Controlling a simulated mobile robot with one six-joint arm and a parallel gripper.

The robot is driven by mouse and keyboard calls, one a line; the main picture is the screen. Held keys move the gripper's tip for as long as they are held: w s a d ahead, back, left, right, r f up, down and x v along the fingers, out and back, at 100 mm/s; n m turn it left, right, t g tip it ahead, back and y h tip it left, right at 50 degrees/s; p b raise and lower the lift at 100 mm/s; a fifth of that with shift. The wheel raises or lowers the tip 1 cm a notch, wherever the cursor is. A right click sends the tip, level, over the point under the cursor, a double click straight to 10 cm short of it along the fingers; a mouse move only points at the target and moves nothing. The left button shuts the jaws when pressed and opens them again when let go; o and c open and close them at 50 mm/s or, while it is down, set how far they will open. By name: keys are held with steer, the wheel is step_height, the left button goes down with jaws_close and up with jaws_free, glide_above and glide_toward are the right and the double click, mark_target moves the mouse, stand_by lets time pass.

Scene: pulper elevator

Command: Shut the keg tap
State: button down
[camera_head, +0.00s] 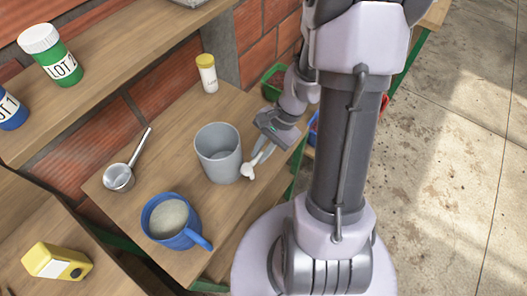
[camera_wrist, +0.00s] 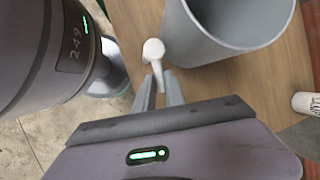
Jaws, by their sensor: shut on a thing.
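The keg is a grey, open-topped round vessel (camera_head: 219,155) on the wooden shelf in the head view. It also shows at the top of the wrist view (camera_wrist: 225,30). A small white tap (camera_head: 247,171) sticks out low on its right side; in the wrist view the tap (camera_wrist: 154,50) has a rounded head and a short stem. My gripper (camera_head: 259,156) reaches in from the right. In the wrist view its narrow fingers (camera_wrist: 157,76) are shut on the tap's stem end, which they partly hide. I cannot tell the exact angle of the tap's lever.
A blue jug (camera_head: 170,222) of pale contents and a metal ladle (camera_head: 119,176) stand left of the keg. A yellow-capped white jar (camera_head: 207,73) is behind it. A yellow device (camera_head: 57,262) lies at lower left. A brick wall (camera_head: 163,79) backs the shelf.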

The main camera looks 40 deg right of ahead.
steer(key=shift+w+a+n+g+p, duration=0.15)
steer(key=shift+w+n+g+p, duration=0.45)
steer(key=shift+n, duration=0.7)
steer(key=c, duration=1.4)
jaws_free()
steer(key=p+v, duration=0.7)
steer(key=v, duration=1)
steer(key=shift+r, duration=0.2)
